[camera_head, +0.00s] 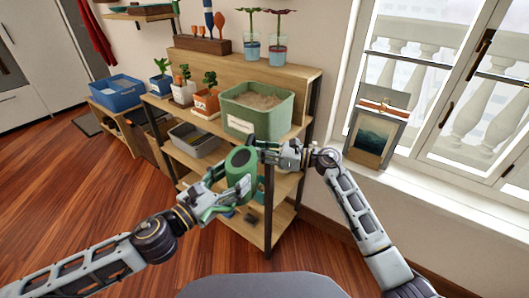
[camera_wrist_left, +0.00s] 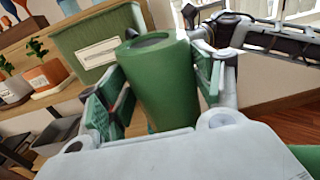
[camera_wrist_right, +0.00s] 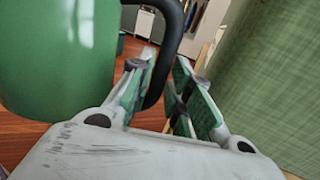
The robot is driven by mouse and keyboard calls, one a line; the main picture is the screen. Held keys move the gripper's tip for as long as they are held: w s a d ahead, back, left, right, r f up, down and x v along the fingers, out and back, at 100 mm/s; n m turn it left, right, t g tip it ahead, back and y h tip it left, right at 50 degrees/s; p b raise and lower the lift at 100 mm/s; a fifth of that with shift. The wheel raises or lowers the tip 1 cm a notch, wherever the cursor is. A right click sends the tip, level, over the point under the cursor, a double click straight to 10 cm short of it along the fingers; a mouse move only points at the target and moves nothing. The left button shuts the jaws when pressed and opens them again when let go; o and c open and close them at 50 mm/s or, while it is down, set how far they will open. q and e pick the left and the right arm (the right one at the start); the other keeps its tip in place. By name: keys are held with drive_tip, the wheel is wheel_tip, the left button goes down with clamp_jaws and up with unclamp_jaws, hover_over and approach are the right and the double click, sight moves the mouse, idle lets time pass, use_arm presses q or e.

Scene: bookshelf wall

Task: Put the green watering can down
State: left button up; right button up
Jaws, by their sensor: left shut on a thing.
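The green watering can (camera_head: 240,166) is held in the air in front of the wooden shelf. My left gripper (camera_head: 225,193) is shut on its body, with a finger on each side; in the left wrist view the can (camera_wrist_left: 162,85) fills the space between the fingers. My right gripper (camera_head: 268,151) is close beside the can at the shelf's front. In the right wrist view its fingers are partly apart, with the can's black handle (camera_wrist_right: 172,30) at the fingertips and a visible gap beside it. The can's body (camera_wrist_right: 55,60) is left of those fingers.
A green bin of soil (camera_head: 252,126) stands on the shelf close to my right gripper. Potted plants (camera_head: 206,102) and a grey tray (camera_head: 194,143) are to its left. A blue crate (camera_head: 117,95) is farther left. A window sill (camera_head: 400,180) with a framed picture is at right.

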use_arm(q)
drive_tip(key=shift+r, duration=0.15)
use_arm(e)
drive_tip(key=shift+a, duration=0.1)
drive_tip(key=shift+c, duration=0.2)
clamp_jaws()
use_arm(q)
drive_tip(key=o, duration=1.3)
drive_tip(key=shift+o, duration=1.1)
use_arm(e)
drive_tip(key=shift+w+r, duration=0.1)
drive_tip(key=shift+r, duration=0.05)
use_arm(q)
drive_tip(key=shift+w+r, duration=0.1)
drive_tip(key=shift+r, duration=4.7)
